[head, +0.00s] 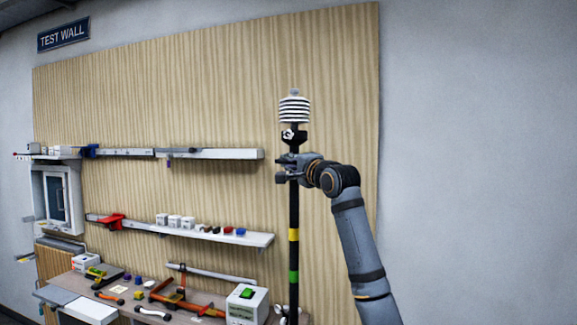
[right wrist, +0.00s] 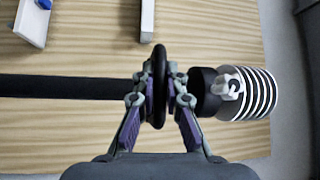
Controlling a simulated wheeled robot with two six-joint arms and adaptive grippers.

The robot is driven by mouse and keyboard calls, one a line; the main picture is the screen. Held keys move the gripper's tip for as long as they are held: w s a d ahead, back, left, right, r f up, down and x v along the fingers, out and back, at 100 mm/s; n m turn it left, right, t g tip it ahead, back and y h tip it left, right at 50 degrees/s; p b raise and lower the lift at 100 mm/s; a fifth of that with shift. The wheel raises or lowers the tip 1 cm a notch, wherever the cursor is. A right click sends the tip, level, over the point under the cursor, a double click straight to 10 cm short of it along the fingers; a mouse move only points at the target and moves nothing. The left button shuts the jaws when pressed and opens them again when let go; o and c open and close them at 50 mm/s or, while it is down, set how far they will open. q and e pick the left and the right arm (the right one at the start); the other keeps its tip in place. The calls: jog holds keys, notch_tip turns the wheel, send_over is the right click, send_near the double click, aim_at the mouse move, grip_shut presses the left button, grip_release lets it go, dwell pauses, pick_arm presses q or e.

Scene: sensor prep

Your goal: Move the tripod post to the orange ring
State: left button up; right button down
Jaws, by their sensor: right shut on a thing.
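The tripod post (head: 294,210) is a tall black pole with a yellow band and a green band, topped by a white louvred sensor (head: 294,109). It stands upright in the head view. My right gripper (head: 286,168) is shut on the post just below the sensor head. In the right wrist view the gripper (right wrist: 160,90) closes around a dark collar, with the black post (right wrist: 65,86) to the left and the striped sensor (right wrist: 248,94) to the right. The post's foot is hidden below the frame. I cannot make out an orange ring. My left gripper is not in view.
A wood-slat wall panel (head: 200,90) carries an upper shelf (head: 225,154) and a lower shelf (head: 250,239) with small boxes. A bench below holds tools and a white box with a green top (head: 247,305). Bare grey wall (head: 480,150) lies to the right.

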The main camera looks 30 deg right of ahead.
jog(key=shift+r, duration=0.25)
jog(key=c, duration=1.5)
grip_release()
jog(key=shift+f, duration=0.1)
jog(key=shift+o, duration=0.6)
jog(key=shift+f, duration=0.1)
jog(key=s+f, duration=0.1)
jog(key=s, duration=1)
jog(key=shift+s+a+f, duration=0.25)
jog(key=shift+s+a, duration=0.15)
jog(key=shift+s, duration=0.1)
